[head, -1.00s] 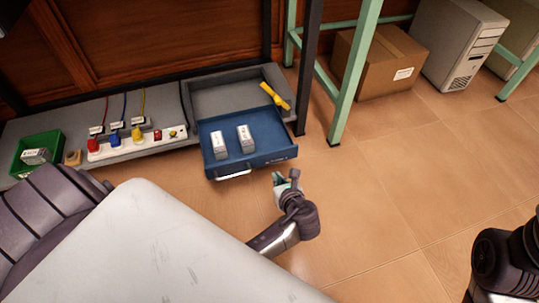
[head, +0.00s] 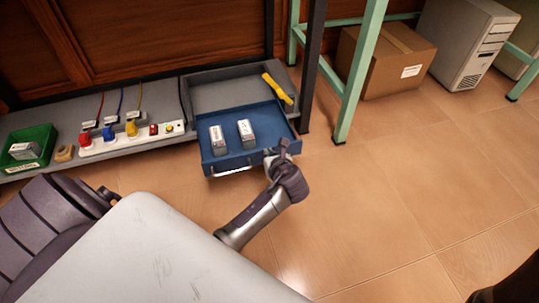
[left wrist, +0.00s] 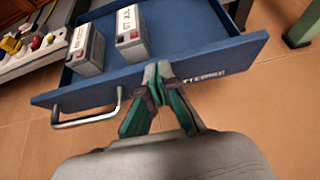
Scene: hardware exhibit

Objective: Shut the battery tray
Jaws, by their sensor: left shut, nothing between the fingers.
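The blue battery tray (head: 226,160) is pulled out of its grey housing (head: 222,93), and two white-and-grey batteries (head: 217,139) stand in it. A pale metal handle (head: 231,171) is on its front; it also shows in the left wrist view (left wrist: 88,116). My left gripper (head: 275,153) is at the right part of the tray's front panel. In the left wrist view its green-and-dark fingers (left wrist: 158,74) are shut and empty, tips at the panel beside the lettering. I cannot tell if they touch it. My right gripper is out of view.
A yellow object (head: 277,89) lies on the housing's right rim. A power strip (head: 130,140) with coloured plugs and a green bin (head: 30,147) are to the left. Dark and mint-green (head: 358,75) legs stand right of the tray.

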